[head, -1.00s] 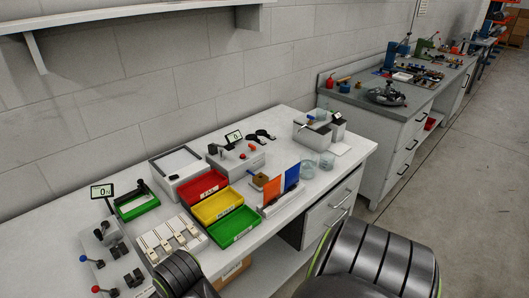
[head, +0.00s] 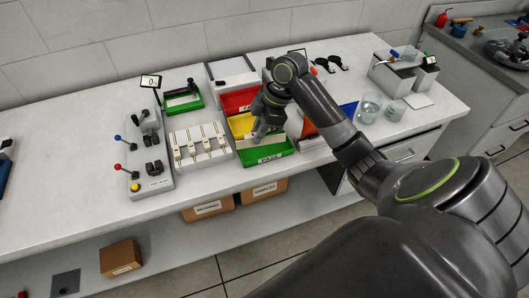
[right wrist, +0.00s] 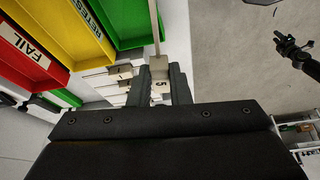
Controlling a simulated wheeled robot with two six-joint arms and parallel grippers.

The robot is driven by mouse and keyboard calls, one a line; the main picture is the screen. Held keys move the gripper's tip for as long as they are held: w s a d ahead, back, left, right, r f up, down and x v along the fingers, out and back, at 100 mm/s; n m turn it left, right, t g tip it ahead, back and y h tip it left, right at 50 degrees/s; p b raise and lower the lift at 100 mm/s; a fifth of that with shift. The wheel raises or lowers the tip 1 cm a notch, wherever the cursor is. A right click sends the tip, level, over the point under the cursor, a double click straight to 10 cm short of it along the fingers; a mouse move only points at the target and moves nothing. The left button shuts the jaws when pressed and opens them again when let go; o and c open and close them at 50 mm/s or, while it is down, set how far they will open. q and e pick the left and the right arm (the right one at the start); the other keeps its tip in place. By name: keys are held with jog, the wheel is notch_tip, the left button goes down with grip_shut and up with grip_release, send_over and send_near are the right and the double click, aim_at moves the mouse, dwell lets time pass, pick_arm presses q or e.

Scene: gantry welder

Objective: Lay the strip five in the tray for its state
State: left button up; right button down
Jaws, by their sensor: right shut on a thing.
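My right gripper (head: 262,134) is shut on strip five (right wrist: 159,84), a pale strip with a block marked "5" between the fingers. In the head view the strip (head: 247,143) stretches left from the fingers, over the back part of the green PASS tray (head: 265,157); its height above the tray is hard to tell. The yellow RETEST tray (head: 240,122) is partly hidden by the gripper. The red FAIL tray (head: 236,99) is behind it. The trays also show in the right wrist view.
A white rack (head: 203,157) with several pale strips stands left of the trays. Farther left is a lever panel (head: 152,170); behind is a green-rimmed box (head: 183,104) beside a small display (head: 151,82). Glass beakers (head: 370,107) stand right.

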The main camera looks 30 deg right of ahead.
aim_at(266, 143)
jog(key=shift+n+g, duration=0.3)
jog(key=shift+n, duration=0.6)
jog(key=d+f, duration=0.1)
jog(key=f, duration=0.1)
jog(key=d+f, duration=0.1)
jog(key=f, duration=0.1)
jog(key=f+p, duration=0.1)
jog(key=f, duration=0.1)
jog(key=shift+w+d, duration=0.15)
jog(key=shift+d, duration=0.25)
jog(key=shift+f, duration=0.35)
jog(key=shift+f, duration=0.1)
jog(key=shift+f, duration=0.55)
jog(key=c, duration=1.3)
grip_release()
jog(key=shift+c, duration=0.2)
